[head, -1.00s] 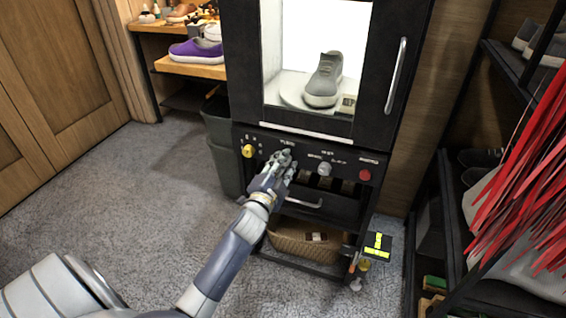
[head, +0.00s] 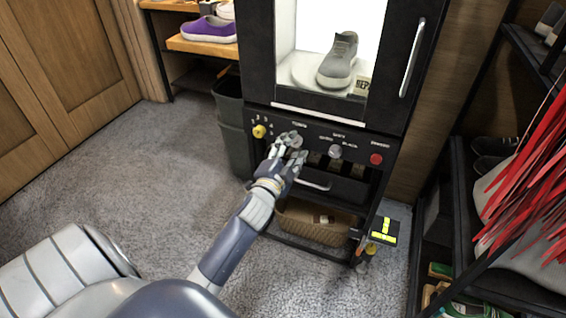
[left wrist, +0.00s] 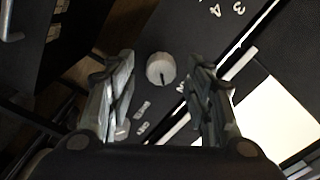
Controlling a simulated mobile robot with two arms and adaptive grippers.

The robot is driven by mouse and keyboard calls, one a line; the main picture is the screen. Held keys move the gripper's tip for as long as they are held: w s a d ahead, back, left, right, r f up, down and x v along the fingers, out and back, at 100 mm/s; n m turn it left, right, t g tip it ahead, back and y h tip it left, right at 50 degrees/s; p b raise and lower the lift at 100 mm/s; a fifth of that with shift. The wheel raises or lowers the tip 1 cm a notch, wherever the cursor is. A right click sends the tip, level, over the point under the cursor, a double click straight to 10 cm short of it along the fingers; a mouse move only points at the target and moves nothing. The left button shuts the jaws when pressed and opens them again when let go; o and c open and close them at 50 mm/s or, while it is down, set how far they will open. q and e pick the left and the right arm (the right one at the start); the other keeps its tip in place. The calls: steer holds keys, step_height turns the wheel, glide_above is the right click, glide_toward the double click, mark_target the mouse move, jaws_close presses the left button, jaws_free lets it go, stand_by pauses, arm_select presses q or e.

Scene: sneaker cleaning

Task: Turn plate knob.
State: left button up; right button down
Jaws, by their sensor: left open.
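A round pale grey knob (left wrist: 160,69) with a dark pointer line shows in the left wrist view, between the two open fingers of my left gripper and apart from both. It stands on the dark control panel (left wrist: 180,98). In the head view my left gripper (head: 290,149) is at the panel of the black cabinet, between a yellow knob (head: 260,131) on its left and a silver knob (head: 335,151) on its right. The gripper partly covers the panel there. My right gripper is not in view.
A grey shoe (head: 338,62) stands on a white round plate (head: 303,72) inside the lit cabinet. A red button (head: 376,159) sits on the panel's right. Below are a drawer handle (head: 313,183) and a wicker basket (head: 300,221). Shelves flank the cabinet.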

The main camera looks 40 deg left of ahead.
arm_select(q)
steer(key=v, duration=1)
steer(key=shift+s+d, duration=0.1)
